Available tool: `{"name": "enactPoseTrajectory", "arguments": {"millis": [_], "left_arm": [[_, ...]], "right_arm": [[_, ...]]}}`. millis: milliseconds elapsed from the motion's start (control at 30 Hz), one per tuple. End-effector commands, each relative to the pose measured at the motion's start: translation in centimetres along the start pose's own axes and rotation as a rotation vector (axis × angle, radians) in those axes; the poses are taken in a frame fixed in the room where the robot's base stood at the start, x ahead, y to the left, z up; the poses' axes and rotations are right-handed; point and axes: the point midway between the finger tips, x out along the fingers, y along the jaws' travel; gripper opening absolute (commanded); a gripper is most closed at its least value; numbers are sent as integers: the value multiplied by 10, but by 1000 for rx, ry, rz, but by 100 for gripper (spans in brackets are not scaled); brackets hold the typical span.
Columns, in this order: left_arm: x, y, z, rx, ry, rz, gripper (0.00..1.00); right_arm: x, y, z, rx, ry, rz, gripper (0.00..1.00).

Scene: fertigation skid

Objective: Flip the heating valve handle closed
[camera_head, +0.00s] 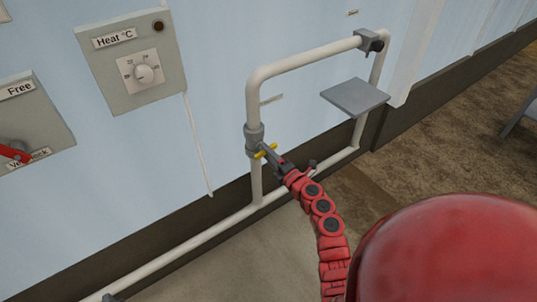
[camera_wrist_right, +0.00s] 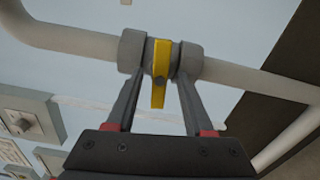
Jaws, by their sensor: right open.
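The yellow valve handle (camera_head: 266,151) sits on a grey valve body (camera_head: 254,135) on the vertical part of the white pipe. In the right wrist view the handle (camera_wrist_right: 160,72) lies crosswise to the pipe, in front of the valve body (camera_wrist_right: 190,60). My right gripper (camera_head: 274,158) is at the valve, its jaws pointing at it. In the wrist view its two fingers (camera_wrist_right: 159,85) are open, one on each side of the handle, with gaps on both sides. I cannot tell whether the tips touch the valve body. My left gripper is not in view.
The white pipe (camera_head: 300,60) loops up the pale blue wall. A grey plate (camera_head: 354,97) juts out beside it. A Heat °C dial box (camera_head: 135,60) and a panel with a red lever (camera_head: 14,151) are on the wall at left. Open floor (camera_head: 430,150) lies at right.

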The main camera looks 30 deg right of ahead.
Motion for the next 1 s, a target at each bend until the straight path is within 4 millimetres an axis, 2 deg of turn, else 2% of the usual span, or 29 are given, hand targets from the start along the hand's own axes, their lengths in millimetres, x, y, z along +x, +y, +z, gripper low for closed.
{"name": "enactPoseTrajectory", "arguments": {"millis": [200,500,733,1000], "left_arm": [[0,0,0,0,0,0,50],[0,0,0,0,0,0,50],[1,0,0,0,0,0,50],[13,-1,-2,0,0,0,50]], "right_arm": [[0,0,0,0,0,0,52],[0,0,0,0,-1,0,0],[0,0,0,7,0,-1,0],[0,0,1,130,-1,-5,0]]}}
